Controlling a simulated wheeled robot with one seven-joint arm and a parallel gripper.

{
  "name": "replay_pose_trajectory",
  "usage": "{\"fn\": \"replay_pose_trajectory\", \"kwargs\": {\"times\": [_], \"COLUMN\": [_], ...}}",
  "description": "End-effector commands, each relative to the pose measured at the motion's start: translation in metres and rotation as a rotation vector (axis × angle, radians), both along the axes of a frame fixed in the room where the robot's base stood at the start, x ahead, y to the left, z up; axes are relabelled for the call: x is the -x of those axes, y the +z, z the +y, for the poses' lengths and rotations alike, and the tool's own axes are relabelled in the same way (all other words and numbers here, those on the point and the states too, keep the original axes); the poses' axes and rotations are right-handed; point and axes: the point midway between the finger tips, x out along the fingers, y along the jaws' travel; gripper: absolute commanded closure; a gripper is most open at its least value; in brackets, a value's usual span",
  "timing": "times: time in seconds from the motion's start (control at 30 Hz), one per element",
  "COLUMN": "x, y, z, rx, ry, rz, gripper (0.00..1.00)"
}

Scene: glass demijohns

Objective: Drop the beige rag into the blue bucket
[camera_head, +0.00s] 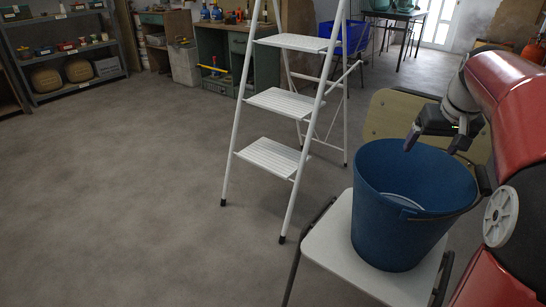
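The blue bucket (398,235) stands upright on the pale seat of a chair at the right. A pale curved shape shows low inside it; I cannot tell what it is. My gripper (433,147) is over the bucket's far rim, pointing down. Its two dark fingers are apart and I see nothing between them. I cannot make out the beige rag anywhere; the bucket's near wall hides part of its inside.
The chair (338,250) has a beige backrest behind the bucket. A white stepladder (283,103) stands left of it. Shelves (66,52), a green workbench (225,58) and a blue crate (343,38) are farther back. The floor at left is clear.

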Motion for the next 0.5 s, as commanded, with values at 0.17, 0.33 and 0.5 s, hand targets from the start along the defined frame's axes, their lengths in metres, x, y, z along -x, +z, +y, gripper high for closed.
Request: {"fn": "replay_pose_trajectory", "kwargs": {"times": [0.17,0.33,0.5], "x": [0.0,0.003,0.014], "y": [0.0,0.009,0.037], "z": [0.0,0.0,0.001], "rx": [0.0,0.0,0.001], "ry": [0.0,0.0,0.0], "rz": [0.0,-0.001,-0.003], "gripper": [0.16,0.16,0.16]}}
